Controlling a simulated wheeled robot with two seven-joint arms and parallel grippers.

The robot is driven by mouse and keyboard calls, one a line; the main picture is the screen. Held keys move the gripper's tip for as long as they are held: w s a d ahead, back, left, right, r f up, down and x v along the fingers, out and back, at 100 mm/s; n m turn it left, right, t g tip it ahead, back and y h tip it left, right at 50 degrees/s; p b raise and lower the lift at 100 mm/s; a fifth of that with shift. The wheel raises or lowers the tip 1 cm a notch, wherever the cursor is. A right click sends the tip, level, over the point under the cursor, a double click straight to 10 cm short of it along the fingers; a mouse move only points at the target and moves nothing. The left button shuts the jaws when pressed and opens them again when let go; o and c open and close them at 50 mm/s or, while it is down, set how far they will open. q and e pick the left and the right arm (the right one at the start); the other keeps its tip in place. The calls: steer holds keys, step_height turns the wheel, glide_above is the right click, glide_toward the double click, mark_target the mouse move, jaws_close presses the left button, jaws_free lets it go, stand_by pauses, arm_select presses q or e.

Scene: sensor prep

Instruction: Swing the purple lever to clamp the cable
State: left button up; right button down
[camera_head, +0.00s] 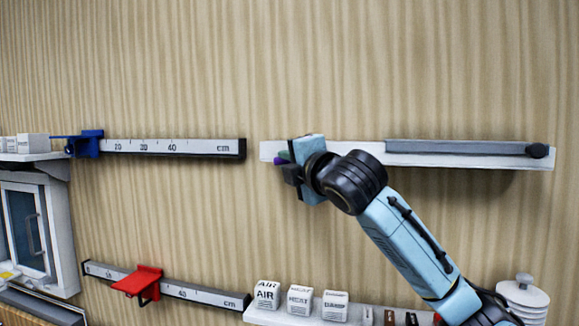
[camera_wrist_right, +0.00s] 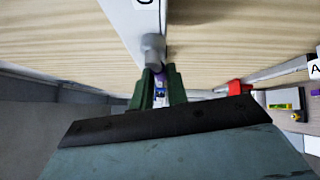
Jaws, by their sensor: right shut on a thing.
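The purple lever (camera_head: 281,159) shows as a small purple bit at the left end of a long white wall rail (camera_head: 420,160); my gripper hides most of it. In the right wrist view the purple lever (camera_wrist_right: 158,77) sits between the two green fingers, just below a grey round pivot (camera_wrist_right: 152,45) at the rail's end. My right gripper (camera_head: 284,165) is shut on the lever; its fingers also show in the right wrist view (camera_wrist_right: 159,88). I cannot make out a cable for sure. My left gripper is not in view.
A dark grey strip (camera_head: 455,147) with a black knob (camera_head: 538,151) lies along the rail. A ruler with a blue slider (camera_head: 88,145) is at left, one with a red slider (camera_head: 140,281) below. White labelled blocks (camera_head: 300,299) stand on a lower shelf. The wall above is clear.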

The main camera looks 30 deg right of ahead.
steer(key=shift+r+m+t+b, duration=0.15)
steer(key=shift+m+t+b, duration=0.4)
steer(key=shift+m, duration=0.25)
steer(key=c, duration=1.4)
jaws_free()
steer(key=s+b, duration=0.1)
steer(key=s, duration=0.3)
steer(key=s+a+f+b, duration=0.1)
steer(key=s, duration=0.3)
steer(key=s+f+b, duration=0.1)
steer(key=s, duration=0.4)
steer(key=shift+s+a+b, duration=0.1)
steer(key=shift+a+b, duration=0.15)
steer(key=shift+b, duration=0.1)
